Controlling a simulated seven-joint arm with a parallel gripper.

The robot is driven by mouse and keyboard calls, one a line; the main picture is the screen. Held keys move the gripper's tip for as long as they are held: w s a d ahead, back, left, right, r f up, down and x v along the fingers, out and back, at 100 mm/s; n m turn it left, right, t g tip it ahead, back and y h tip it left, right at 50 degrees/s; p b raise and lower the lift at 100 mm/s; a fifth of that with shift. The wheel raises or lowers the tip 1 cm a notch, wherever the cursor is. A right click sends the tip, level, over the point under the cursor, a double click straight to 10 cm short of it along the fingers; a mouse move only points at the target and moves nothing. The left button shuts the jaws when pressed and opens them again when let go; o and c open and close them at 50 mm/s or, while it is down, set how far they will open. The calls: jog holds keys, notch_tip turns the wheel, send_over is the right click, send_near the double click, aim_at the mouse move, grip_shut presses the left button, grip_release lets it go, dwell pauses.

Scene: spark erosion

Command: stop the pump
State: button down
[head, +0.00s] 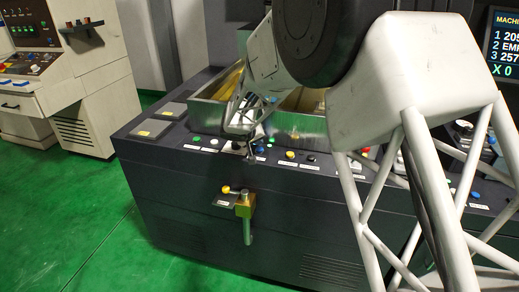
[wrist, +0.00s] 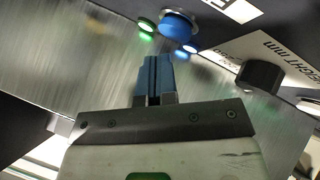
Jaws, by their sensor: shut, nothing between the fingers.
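My gripper (wrist: 153,60) is shut and empty; its blue fingertips are together in the wrist view. They point toward a round blue button (wrist: 178,25), with a visible gap in the picture. In the head view my gripper (head: 252,157) is over the row of controls on the dark console, by the blue button (head: 260,149). I cannot tell which control belongs to the pump; the labels are too small or cut off.
A black knob (wrist: 260,75) is right of the fingers. A metal tank (head: 298,125) rises behind. A brass valve (head: 244,203) with a pipe juts from the console front.

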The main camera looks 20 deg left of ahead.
aim_at(258, 148)
jog(key=shift+f, duration=0.85)
dwell(1.2)
jog(key=shift+r, duration=0.85)
jog(key=shift+r, duration=2.55)
jog(key=shift+d, duration=0.1)
